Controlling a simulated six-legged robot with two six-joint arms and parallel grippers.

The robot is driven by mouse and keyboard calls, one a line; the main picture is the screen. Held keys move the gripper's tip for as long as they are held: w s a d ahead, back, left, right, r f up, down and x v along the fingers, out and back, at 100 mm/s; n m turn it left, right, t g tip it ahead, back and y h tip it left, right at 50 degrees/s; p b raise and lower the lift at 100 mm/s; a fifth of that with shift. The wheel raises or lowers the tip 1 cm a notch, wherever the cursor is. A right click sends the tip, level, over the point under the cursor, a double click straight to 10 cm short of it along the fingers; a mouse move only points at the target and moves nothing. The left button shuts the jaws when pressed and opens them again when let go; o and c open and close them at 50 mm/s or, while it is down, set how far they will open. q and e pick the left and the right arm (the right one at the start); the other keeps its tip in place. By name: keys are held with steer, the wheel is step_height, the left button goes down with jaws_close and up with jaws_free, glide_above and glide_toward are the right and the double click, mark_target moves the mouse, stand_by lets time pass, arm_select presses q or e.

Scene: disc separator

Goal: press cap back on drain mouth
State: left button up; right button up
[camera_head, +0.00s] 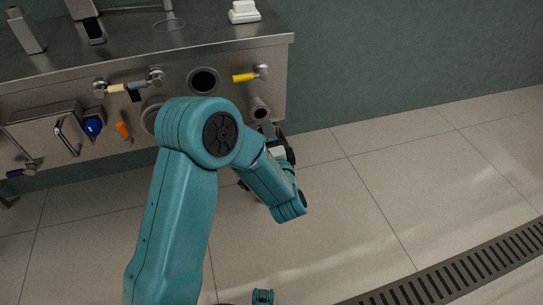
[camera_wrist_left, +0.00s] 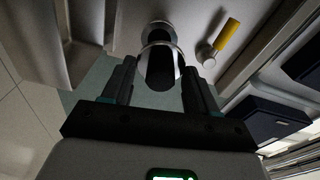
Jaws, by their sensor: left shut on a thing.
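The drain mouth (camera_head: 260,105) is a short metal pipe low on the right of the steel cabinet front. It shows in the left wrist view as a shiny ring (camera_wrist_left: 158,34). My left gripper (camera_head: 272,133) is at the drain mouth, mostly hidden behind my own arm in the head view. My right gripper is in neither view.
The steel cabinet (camera_head: 150,66) carries a yellow-handled valve (camera_head: 245,77), a dark round port (camera_head: 203,80), an orange handle (camera_head: 122,130) and a blue knob (camera_head: 93,127). A white block (camera_head: 244,12) stands on top. The tiled floor to the right is clear up to a grate (camera_head: 455,275).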

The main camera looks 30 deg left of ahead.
mark_target(262, 113)
arm_select(q)
steer(key=shift+w+d+f, duration=0.1)
steer(key=shift+d, duration=0.15)
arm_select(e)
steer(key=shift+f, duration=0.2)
arm_select(q)
steer(key=shift+p+x, duration=0.65)
steer(key=shift+x, duration=0.75)
steer(key=shift+p+x, duration=0.45)
steer(key=shift+x, duration=0.95)
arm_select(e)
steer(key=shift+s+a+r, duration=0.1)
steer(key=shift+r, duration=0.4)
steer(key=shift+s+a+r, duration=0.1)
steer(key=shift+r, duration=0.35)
arm_select(q)
steer(key=shift+a+f, duration=0.1)
steer(key=shift+a, duration=0.1)
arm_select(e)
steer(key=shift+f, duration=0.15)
arm_select(q)
steer(key=shift+b, duration=0.6)
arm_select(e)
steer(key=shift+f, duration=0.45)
arm_select(q)
steer(key=shift+b+x, duration=0.6)
steer(key=shift+x, duration=0.2)
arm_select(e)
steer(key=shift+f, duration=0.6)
